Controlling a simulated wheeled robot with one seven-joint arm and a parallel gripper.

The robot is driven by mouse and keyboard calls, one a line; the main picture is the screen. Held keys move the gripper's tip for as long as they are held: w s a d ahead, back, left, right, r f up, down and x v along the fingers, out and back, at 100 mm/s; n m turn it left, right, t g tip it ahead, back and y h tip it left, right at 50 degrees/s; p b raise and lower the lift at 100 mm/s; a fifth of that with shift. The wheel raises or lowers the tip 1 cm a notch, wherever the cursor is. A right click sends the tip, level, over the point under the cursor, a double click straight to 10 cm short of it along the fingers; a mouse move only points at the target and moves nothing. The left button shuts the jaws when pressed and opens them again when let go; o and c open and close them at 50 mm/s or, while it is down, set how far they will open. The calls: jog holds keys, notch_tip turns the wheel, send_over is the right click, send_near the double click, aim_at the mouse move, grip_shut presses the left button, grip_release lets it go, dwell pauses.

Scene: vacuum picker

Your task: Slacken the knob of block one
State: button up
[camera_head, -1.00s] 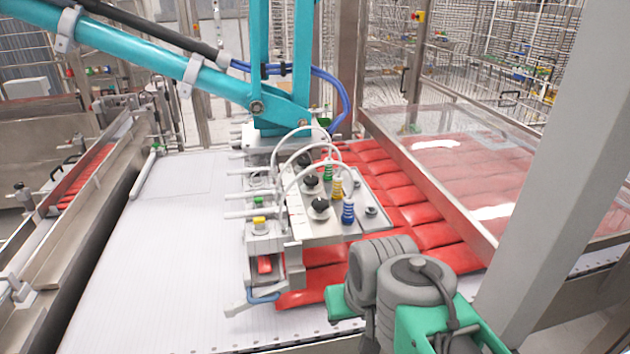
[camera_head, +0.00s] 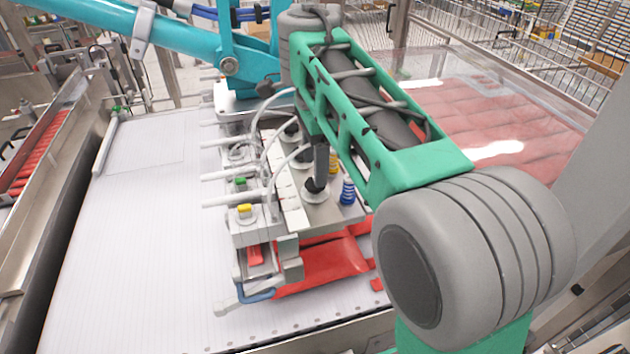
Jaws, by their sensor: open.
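The vacuum picker head (camera_head: 285,205) hangs under the turquoise linkage, with a row of valve blocks and black knobs on its plate. The nearest black knob (camera_head: 315,186) shows at the front of the plate. My gripper (camera_head: 319,168) is over this knob, with a dark finger upright right at it. My green and grey arm hides much of the plate's right side and most of the gripper. The jaws are open; whether they touch the knob I cannot tell. Another knob (camera_head: 292,131) is farther back. I see no label telling which block is one.
White hoses (camera_head: 272,135) arch over the blocks. Red packs (camera_head: 325,262) lie beneath the head. A clear guard (camera_head: 490,120) stands at right. The white conveyor (camera_head: 150,240) is free at left.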

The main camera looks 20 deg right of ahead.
notch_tip(320, 180, down, 4)
jog(key=shift+r+b, duration=0.15)
jog(key=shift+b, duration=0.85)
jog(key=shift+r, duration=0.1)
grip_shut()
